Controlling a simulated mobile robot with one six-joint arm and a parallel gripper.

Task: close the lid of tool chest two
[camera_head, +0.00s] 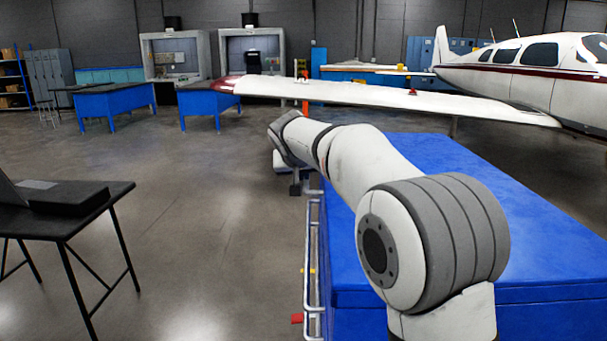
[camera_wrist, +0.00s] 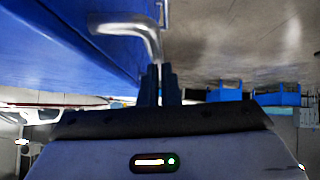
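A large blue chest (camera_head: 540,225) fills the lower right of the head view, partly behind my arm. Its top lies flat, with a thin seam running below the top edge on the near side. I see no number on it, and cannot tell whether the lid is fully down. A silver tube rail (camera_head: 313,260) runs along its left side. My gripper (camera_head: 295,188) is beside the chest's far left edge, close to the rail.
A black table (camera_head: 75,205) with a dark flat case stands at the left. Blue workbenches (camera_head: 115,102) stand further back. A white airplane wing (camera_head: 390,93) reaches across behind the chest. The grey floor (camera_head: 200,220) left of the chest is clear.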

